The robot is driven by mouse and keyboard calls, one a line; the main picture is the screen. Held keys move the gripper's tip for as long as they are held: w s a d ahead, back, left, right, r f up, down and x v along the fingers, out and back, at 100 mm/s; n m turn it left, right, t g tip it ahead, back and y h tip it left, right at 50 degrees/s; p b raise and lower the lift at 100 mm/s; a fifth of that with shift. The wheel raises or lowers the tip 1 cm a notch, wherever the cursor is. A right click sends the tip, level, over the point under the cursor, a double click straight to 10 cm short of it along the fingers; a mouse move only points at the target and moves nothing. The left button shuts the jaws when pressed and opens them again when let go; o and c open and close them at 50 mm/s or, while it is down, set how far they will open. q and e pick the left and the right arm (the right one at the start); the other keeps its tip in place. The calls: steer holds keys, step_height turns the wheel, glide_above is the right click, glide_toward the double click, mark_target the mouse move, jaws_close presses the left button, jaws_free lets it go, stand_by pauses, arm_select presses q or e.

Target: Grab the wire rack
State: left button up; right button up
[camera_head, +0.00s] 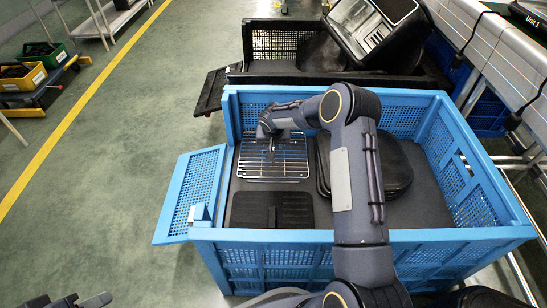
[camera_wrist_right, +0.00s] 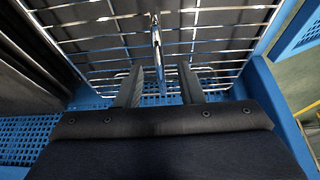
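The wire rack (camera_head: 290,166), a silver grid, lies in the left part of the blue crate (camera_head: 290,236). My right gripper (camera_head: 272,148) is over the rack's upper left part, pointing down. In the right wrist view, the two fingers of my right gripper (camera_wrist_right: 160,84) are apart, and a thicker bar of the wire rack (camera_wrist_right: 157,42) shows between them. I cannot tell whether the fingers touch it. My left gripper (camera_head: 70,301) shows only partly at the bottom left edge, its tips apart and empty.
A black ribbed item (camera_head: 268,209) lies below the rack in the crate, and a dark rounded item (camera_head: 393,165) lies to the right. The crate's flap (camera_head: 190,190) hangs out left. A black crate (camera_head: 215,92) stands behind.

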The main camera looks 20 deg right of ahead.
jaws_close()
stand_by(0.6)
